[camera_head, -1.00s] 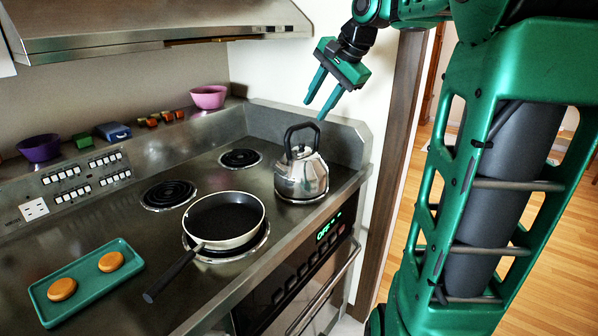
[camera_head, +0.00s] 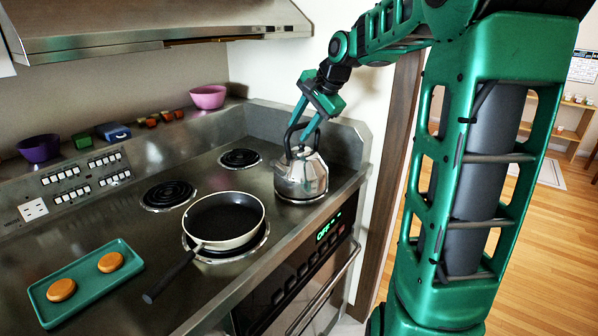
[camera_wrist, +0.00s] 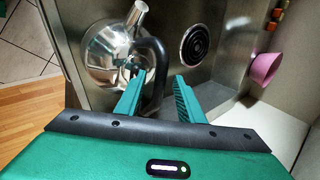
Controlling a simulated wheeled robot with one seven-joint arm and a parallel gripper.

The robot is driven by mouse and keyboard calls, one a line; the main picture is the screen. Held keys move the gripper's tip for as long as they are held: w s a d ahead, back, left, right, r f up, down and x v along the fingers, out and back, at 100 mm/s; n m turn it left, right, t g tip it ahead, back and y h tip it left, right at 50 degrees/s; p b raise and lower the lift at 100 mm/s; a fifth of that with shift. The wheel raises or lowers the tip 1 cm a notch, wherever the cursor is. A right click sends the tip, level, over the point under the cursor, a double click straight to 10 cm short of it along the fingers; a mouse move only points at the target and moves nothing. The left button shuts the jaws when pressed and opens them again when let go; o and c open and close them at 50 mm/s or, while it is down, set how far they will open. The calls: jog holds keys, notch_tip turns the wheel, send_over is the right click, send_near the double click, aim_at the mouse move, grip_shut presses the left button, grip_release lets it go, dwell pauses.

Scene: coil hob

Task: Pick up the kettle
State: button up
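The kettle (camera_head: 301,178) is shiny steel with a black arched handle. The black handle (camera_wrist: 158,68) runs between the two fingertips of my gripper (camera_wrist: 158,88), with a gap visible on the right finger's side. I cannot tell whether the left finger touches the handle.
A frying pan (camera_head: 224,219) sits on the front burner left of the kettle, its handle toward the front. A teal tray (camera_head: 86,283) with two round buns is at front left. A pink bowl (camera_head: 208,97) stands on the back ledge. The range hood (camera_head: 160,22) overhangs the back.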

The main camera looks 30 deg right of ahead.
jog(key=shift+w+f, duration=0.1)
jog(key=shift+f, duration=0.1)
grip_shut()
jog(key=shift+r, duration=0.1)
jog(key=shift+r, duration=0.1)
